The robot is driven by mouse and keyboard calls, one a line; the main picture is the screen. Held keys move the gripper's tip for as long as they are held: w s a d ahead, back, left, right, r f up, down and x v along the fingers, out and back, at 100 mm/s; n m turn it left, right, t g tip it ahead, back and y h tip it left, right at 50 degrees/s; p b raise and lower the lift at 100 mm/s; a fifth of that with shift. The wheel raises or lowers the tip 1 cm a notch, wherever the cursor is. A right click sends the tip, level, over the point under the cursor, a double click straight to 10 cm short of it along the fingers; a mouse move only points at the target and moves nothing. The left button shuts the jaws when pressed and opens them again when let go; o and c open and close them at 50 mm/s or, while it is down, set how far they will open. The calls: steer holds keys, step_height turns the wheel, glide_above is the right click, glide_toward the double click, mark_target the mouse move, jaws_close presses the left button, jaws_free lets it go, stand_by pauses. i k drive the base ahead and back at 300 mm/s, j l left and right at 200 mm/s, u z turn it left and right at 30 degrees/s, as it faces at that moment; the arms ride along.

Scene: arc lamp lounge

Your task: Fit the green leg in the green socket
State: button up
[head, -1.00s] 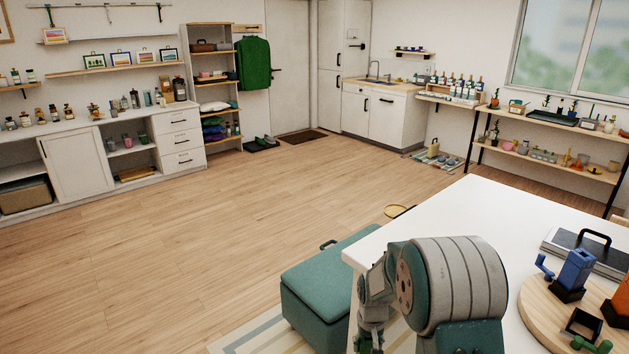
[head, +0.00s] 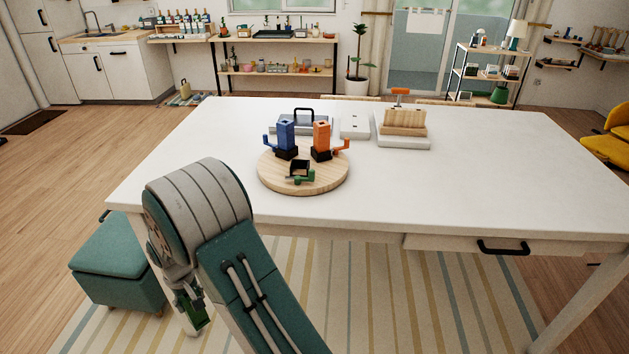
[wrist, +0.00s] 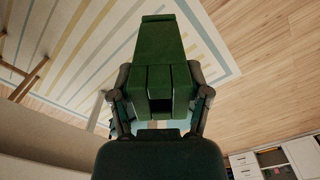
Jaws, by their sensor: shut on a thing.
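My gripper (head: 190,305) hangs low at the near left, beside the white table and below its top. It is shut on the green leg (wrist: 160,50), a dark green block with a square hole in its end, which fills the middle of the wrist view. Only a small green part of the leg (head: 199,324) shows in the head view. The green socket (head: 300,169) is an empty black square holder with a green crank at its front. It sits at the near side of a round wooden board (head: 272,181) on the table, well apart from the gripper.
A blue leg (head: 286,134) and an orange leg (head: 321,135) stand upright in black sockets behind the green one. A wooden block (head: 404,123) on a white base stands farther back. The table's right half (head: 500,180) is clear. A teal ottoman (head: 117,262) stands at left.

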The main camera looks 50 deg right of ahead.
mark_target(332, 170)
steer(key=z, duration=1.1)
steer(key=k+l, duration=0.05)
